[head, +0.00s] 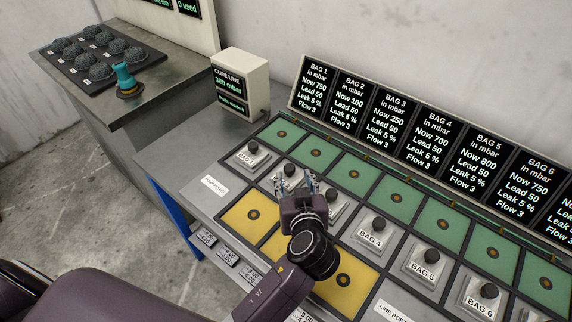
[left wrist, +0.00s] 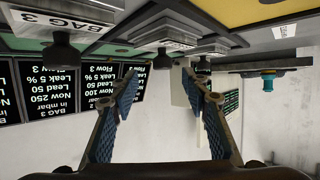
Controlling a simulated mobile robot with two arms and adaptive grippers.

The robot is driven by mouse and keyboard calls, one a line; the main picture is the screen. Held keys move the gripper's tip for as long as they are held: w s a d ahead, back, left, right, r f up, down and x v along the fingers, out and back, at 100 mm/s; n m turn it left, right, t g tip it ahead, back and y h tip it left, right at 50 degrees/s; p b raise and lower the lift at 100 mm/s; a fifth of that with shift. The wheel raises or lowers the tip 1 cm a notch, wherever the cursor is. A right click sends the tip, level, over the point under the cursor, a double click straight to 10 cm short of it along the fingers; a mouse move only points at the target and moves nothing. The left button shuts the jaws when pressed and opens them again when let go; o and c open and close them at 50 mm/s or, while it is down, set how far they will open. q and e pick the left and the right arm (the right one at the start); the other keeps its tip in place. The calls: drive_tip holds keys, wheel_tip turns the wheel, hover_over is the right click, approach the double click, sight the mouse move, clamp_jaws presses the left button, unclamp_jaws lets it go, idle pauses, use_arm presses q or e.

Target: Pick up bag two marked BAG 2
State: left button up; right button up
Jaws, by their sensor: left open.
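Bag two is a grey metal block with a black knob (head: 289,170), partly hidden behind my left gripper in the head view; its label is covered there. In the upside-down left wrist view, a block with a dark knob (left wrist: 164,60) shows ahead between the fingers and appears to be bag two; I cannot read its label. My left gripper (head: 297,183) is open and empty, with blue finger pads spread, and they also show in the left wrist view (left wrist: 160,82). The knob appears beyond the fingertips, not touched. My right gripper is not in view.
BAG 1 (head: 253,147) and BAG 3 (head: 333,196) blocks stand on either side. BAG 4 (head: 377,224) and others follow to the right. Green pads (head: 316,153) and yellow pads (head: 249,216) flank the row. A display panel (head: 347,106) and a CURE LINE box (head: 240,83) stand behind.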

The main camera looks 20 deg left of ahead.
sight(290, 170)
use_arm(q)
drive_tip(key=p+x, duration=0.1)
drive_tip(key=x, duration=0.2)
drive_tip(key=shift+w+a+p, duration=0.25)
drive_tip(key=shift+a+p, duration=0.1)
drive_tip(key=shift+x, duration=1.25)
drive_tip(key=shift+w+a+f, duration=0.1)
drive_tip(key=shift+f, duration=0.25)
drive_tip(key=c, duration=0.5)
clamp_jaws()
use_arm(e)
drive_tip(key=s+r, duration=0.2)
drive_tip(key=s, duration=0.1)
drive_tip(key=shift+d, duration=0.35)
